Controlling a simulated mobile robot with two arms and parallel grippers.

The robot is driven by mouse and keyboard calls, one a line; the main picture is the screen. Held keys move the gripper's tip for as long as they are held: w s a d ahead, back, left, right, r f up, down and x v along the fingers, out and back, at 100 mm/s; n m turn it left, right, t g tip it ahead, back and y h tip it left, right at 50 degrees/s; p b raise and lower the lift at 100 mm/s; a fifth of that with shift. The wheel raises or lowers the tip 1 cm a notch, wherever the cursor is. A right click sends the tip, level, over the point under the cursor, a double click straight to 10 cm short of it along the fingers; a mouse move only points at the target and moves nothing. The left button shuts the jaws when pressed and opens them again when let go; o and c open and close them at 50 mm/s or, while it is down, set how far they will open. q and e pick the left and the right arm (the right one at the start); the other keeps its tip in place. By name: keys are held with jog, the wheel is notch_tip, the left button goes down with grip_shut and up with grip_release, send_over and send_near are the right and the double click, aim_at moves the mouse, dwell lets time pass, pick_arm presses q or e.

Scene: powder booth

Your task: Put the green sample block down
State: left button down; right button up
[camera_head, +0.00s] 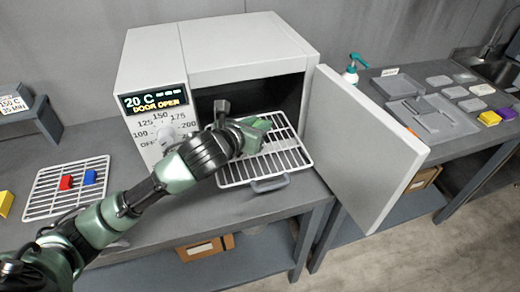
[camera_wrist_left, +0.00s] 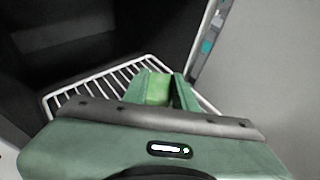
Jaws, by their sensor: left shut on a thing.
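My left gripper (camera_head: 250,136) reaches in front of the open oven. It is shut on the green sample block (camera_wrist_left: 158,88), which shows between the two fingers in the left wrist view. In the head view the green block (camera_head: 260,124) shows at the fingertips, over the pulled-out white wire rack (camera_head: 290,156). I cannot tell whether the block touches the rack. The rack also lies below the fingers in the left wrist view (camera_wrist_left: 100,82). My right gripper is not in view.
The oven (camera_head: 215,50) reads 20 C, door open. Its door (camera_head: 360,130) stands open at the right.

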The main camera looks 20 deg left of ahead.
pick_arm(q)
notch_tip(320, 180, down, 8)
jog(key=shift+f, duration=0.1)
dwell(0.4)
jog(key=c, duration=1.1)
grip_release()
jog(key=shift+s, duration=0.1)
jog(key=b+v, duration=0.1)
jog(key=v, duration=1.1)
